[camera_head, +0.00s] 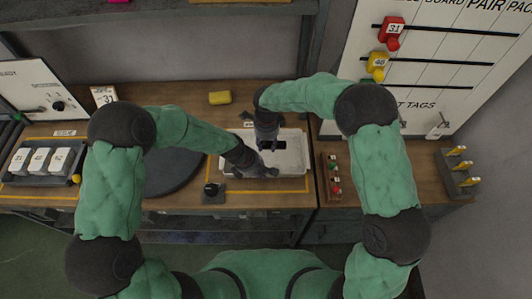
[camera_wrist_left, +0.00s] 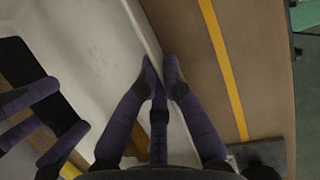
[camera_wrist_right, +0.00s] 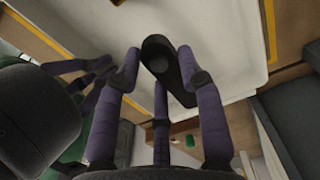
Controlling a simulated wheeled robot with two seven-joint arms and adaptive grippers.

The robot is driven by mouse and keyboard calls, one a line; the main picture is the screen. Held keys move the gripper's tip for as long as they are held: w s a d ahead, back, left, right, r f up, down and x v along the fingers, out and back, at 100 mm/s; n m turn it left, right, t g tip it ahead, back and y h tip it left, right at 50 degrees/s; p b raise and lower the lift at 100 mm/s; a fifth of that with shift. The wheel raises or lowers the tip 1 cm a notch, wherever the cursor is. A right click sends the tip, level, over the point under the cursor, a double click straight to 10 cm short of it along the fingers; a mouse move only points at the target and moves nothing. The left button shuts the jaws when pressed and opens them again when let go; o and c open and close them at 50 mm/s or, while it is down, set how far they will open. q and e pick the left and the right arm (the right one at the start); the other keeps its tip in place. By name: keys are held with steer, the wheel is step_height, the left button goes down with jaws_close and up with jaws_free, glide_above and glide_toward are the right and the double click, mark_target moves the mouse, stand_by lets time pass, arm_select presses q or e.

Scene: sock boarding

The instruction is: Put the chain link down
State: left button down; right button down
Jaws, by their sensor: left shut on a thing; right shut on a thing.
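In the head view the right gripper (camera_head: 268,142) is over the white tray (camera_head: 292,163). My left gripper (camera_head: 265,171) is at the tray's front edge. In the left wrist view the left gripper (camera_wrist_left: 159,72) is shut on the tray's rim (camera_wrist_left: 147,35). Whether the link touches the tray floor cannot be told.
A yellow block (camera_head: 220,98) lies behind the tray. A dark round plate (camera_head: 175,170) is left of it, and a small black stand (camera_head: 214,193) is at the front. A wooden rack with coloured pieces (camera_head: 333,176) stands right of the tray.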

mark_target(267, 157)
steer(key=shift+f, duration=3.05)
steer(key=shift+f, duration=0.1)
steer(key=c, duration=0.8)
jaws_free()
step_height(267, 157, up, 12)
steer(key=shift+r, duration=0.1)
arm_select(q)
steer(key=c, duration=1.3)
jaws_free()
